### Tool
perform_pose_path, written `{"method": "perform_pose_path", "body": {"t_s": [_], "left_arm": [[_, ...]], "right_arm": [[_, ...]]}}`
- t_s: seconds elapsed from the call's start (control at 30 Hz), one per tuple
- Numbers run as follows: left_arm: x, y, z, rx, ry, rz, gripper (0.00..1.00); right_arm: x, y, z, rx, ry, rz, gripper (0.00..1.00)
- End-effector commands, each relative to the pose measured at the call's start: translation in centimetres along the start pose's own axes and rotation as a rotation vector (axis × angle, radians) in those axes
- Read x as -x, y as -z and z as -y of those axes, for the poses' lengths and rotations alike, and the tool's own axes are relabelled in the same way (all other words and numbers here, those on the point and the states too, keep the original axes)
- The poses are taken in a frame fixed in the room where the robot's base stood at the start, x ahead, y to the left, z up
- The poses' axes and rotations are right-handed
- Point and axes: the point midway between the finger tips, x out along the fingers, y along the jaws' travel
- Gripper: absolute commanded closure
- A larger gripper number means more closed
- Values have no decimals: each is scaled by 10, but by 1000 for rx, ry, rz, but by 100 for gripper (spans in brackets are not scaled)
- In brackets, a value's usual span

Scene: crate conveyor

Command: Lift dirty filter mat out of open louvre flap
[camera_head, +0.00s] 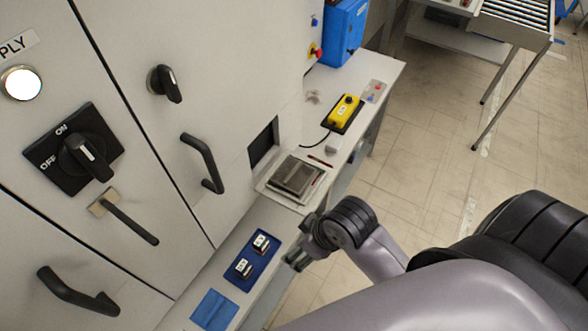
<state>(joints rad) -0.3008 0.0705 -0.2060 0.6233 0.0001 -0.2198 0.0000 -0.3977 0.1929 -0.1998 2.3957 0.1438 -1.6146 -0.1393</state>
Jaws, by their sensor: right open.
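The open louvre flap (268,189) appears as a light tray-like plate at the cabinet face, below a dark square opening (263,146). A grey, dark-edged flat piece, which looks like the dirty filter mat (297,175), lies on it. My right gripper (294,260) is open, below the flap in the picture, beside the bench's front edge and apart from the mat. Its fingers are small and partly hidden by its own wrist. My left gripper is out of view.
On the bench are a blue tray (267,264) with two small blocks, a blue cloth (214,310) and a yellow button box (345,111). Cabinet handles (204,163) stick out to the left. A roller conveyor (520,18) stands at the top right; open floor lies between.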

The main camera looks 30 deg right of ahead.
Motion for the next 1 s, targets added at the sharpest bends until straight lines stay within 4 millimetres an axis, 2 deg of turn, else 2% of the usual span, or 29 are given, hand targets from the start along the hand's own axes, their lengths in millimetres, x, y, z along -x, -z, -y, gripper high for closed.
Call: {"method": "perform_pose_path", "body": {"t_s": [0.03,0.3,0.5,0.67,0.77,1.0], "left_arm": [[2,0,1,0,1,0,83],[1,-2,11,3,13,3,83],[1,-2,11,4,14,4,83],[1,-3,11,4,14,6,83],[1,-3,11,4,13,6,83],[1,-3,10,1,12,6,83]], "right_arm": [[3,13,1,60,13,-13,22],[2,63,9,395,95,-38,22],[10,105,0,749,143,-24,22],[27,136,-26,1063,171,36,22],[44,152,-49,1232,188,90,22],[100,179,-110,1516,244,210,22]]}}
